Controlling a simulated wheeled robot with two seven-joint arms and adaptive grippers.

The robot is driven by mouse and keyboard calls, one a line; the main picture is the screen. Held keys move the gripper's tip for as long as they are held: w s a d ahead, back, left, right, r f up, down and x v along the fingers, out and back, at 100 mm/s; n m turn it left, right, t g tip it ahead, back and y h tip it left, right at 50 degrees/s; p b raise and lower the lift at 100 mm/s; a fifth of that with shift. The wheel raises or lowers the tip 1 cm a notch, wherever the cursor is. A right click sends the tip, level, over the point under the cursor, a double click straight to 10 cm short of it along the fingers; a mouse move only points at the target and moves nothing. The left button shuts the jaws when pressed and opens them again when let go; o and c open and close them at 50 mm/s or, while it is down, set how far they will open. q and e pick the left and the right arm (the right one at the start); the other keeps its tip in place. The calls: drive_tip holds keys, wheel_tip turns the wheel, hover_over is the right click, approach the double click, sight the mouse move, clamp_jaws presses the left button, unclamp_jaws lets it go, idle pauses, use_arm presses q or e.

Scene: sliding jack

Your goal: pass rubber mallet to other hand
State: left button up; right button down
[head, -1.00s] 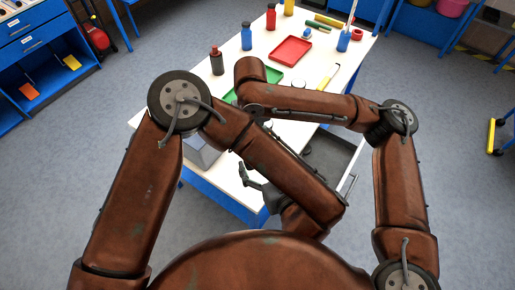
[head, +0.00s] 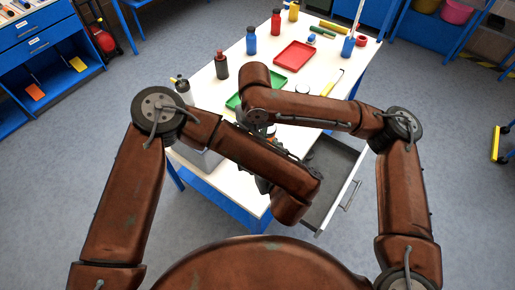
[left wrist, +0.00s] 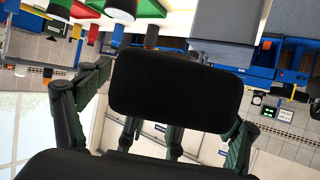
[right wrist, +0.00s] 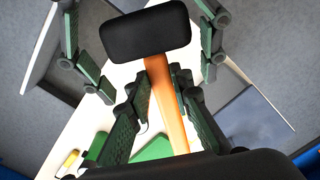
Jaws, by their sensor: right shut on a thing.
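The rubber mallet shows in the right wrist view with a black head (right wrist: 145,32) and an orange handle (right wrist: 165,95). My right gripper (right wrist: 158,90) is shut on the handle, with the head beyond its fingertips. My left gripper (right wrist: 140,65) is open, its fingers apart on either side of the head. In the left wrist view the black head (left wrist: 175,90) fills the middle and hides the handle; I cannot tell whether the left fingers touch it.
The white table (head: 205,95) carries a green tray (head: 236,104), a red tray (head: 295,55), a dark bottle (head: 222,68) and several coloured bottles. A grey box (head: 200,160) stands at its near left. An open grey drawer (head: 335,170) juts out at the right, below the arms.

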use_arm(q)
drive_tip(key=shift+d, duration=0.15)
drive_tip(key=c, duration=1.6)
use_arm(e)
drive_tip(key=shift+s+a+r, duration=0.1)
drive_tip(key=shift+s+a, duration=0.05)
drive_tip(key=shift+a, duration=0.1)
use_arm(q)
drive_tip(key=shift+r, duration=0.1)
use_arm(e)
drive_tip(key=c, duration=2.2)
unclamp_jaws()
use_arm(q)
drive_tip(key=c, duration=0.4)
use_arm(e)
drive_tip(key=o, duration=0.5)
drive_tip(key=shift+o, duration=0.2)
drive_tip(key=shift+d, duration=0.1)
use_arm(q)
drive_tip(key=shift+a, duration=0.2)
use_arm(e)
drive_tip(key=shift+w+d, duration=0.2)
drive_tip(key=shift+d, duration=0.05)
